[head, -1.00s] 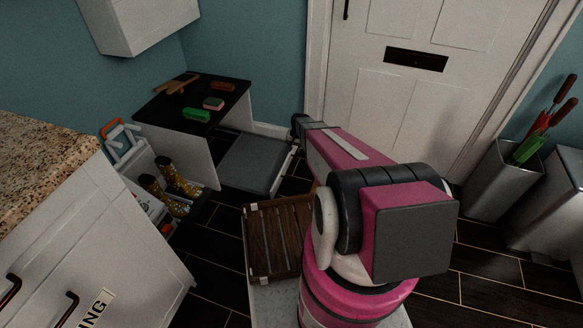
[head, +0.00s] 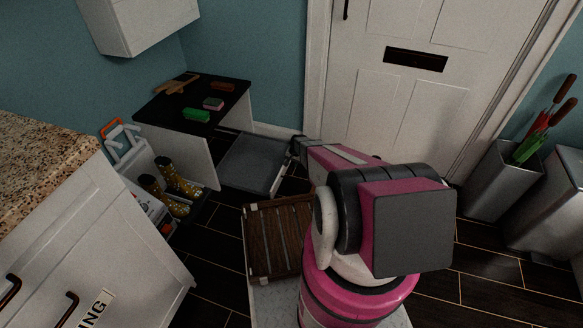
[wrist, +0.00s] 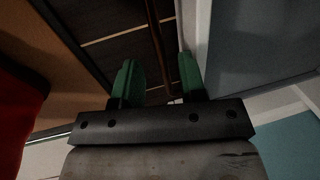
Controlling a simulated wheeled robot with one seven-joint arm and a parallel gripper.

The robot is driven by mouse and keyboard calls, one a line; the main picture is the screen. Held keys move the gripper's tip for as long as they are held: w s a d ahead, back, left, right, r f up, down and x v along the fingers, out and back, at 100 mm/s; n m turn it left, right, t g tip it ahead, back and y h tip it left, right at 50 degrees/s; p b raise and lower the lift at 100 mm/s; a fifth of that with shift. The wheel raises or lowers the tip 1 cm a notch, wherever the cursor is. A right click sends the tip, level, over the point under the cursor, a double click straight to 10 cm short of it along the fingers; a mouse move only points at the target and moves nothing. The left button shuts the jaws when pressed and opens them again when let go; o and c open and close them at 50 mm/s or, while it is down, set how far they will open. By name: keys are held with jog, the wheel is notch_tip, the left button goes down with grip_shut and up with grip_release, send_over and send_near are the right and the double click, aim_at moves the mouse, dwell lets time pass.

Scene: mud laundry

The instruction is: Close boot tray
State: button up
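The boot tray (head: 252,162) is a shallow grey tray with a white front. It is pulled partly out from under the dark-topped bench. My gripper (head: 298,150) is at the outer front side of the tray, low near the door; its fingertips are hidden in the head view. In the wrist view, the green fingers of my gripper (wrist: 157,78) are apart. A thin brown bar, perhaps the tray's handle, runs between them. The right finger is close to the tray's white front (wrist: 196,35); I cannot tell if it touches. The grey tray interior (wrist: 260,40) looks empty.
The bench top (head: 165,108) holds a green brush (head: 196,115) and other small items. Patterned boots (head: 178,180) stand left. The white door (head: 385,100) is behind. A metal bin (head: 497,180) stands right.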

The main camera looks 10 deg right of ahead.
aim_at(291, 168)
jog(key=f, duration=0.3)
jog(key=shift+w+a+f, duration=0.15)
jog(key=shift+a, duration=0.15)
grip_shut()
jog(key=w+a, duration=0.5)
jog(key=a, duration=0.4)
jog(key=w+a, duration=0.6)
jog(key=a, duration=0.4)
jog(key=w+a, duration=0.5)
jog(key=a, duration=0.4)
jog(key=shift+w+a, duration=0.4)
grip_release()
jog(key=shift+a, duration=0.2)
jog(key=shift+s+d, duration=0.1)
jog(key=shift+d, duration=0.05)
